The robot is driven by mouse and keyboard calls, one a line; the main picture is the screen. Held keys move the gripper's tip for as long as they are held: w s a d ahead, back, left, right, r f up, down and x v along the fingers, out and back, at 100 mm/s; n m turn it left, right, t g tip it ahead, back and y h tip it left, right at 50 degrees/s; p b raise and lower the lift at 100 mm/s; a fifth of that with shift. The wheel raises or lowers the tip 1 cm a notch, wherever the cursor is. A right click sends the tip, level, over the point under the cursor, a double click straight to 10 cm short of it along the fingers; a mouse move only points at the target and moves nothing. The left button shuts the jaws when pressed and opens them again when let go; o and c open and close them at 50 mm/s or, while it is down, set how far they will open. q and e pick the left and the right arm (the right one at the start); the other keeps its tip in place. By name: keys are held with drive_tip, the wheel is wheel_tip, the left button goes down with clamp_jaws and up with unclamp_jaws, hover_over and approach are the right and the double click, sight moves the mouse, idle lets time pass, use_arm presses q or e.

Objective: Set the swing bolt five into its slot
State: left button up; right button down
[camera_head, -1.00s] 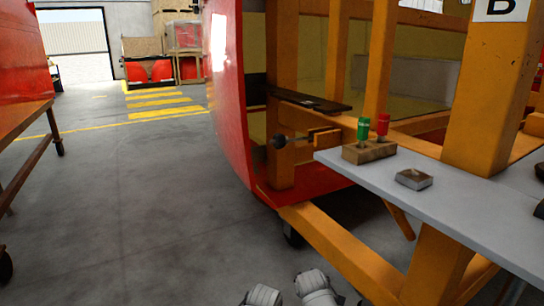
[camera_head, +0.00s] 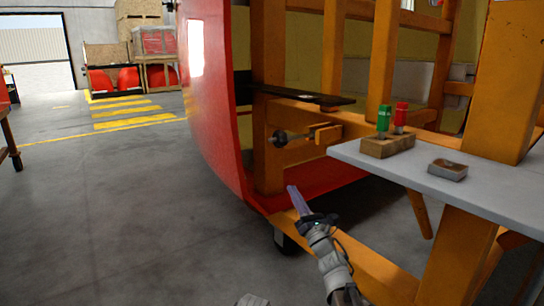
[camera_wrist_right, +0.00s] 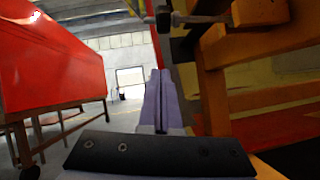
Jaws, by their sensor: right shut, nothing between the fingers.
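The swing bolt (camera_head: 280,138), a dark round knob on a thin rod, sticks out sideways at an orange post of the frame. Its rod points toward an orange bracket (camera_head: 326,133) on the right. I cannot tell whether the rod lies inside the bracket's slot. In the right wrist view the bolt's knob (camera_wrist_right: 163,19) and the bracket (camera_wrist_right: 260,12) show at the top, beyond the fingers. My right gripper (camera_head: 292,190) is shut and empty, pointing up, below the bolt and apart from it; its fingers also show in the wrist view (camera_wrist_right: 159,90).
The curved red shell (camera_head: 207,90) stands left of the bolt. An orange beam runs low under the shelf.

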drive_tip(key=shift+s+a+r+n+y, duration=0.1)
drive_tip(key=shift+a+r+n+y, duration=0.1)
drive_tip(key=shift+n+y, duration=0.45)
drive_tip(key=shift+s+a+r+n+y, duration=0.1)
drive_tip(key=shift+a+r+n+y, duration=0.1)
drive_tip(key=shift+n+y, duration=0.45)
drive_tip(key=s+d+r+p+x, duration=0.1)
drive_tip(key=p+x, duration=0.8)
drive_tip(key=x, duration=0.4)
drive_tip(key=shift+r+h, duration=0.3)
drive_tip(key=shift+r, duration=0.1)
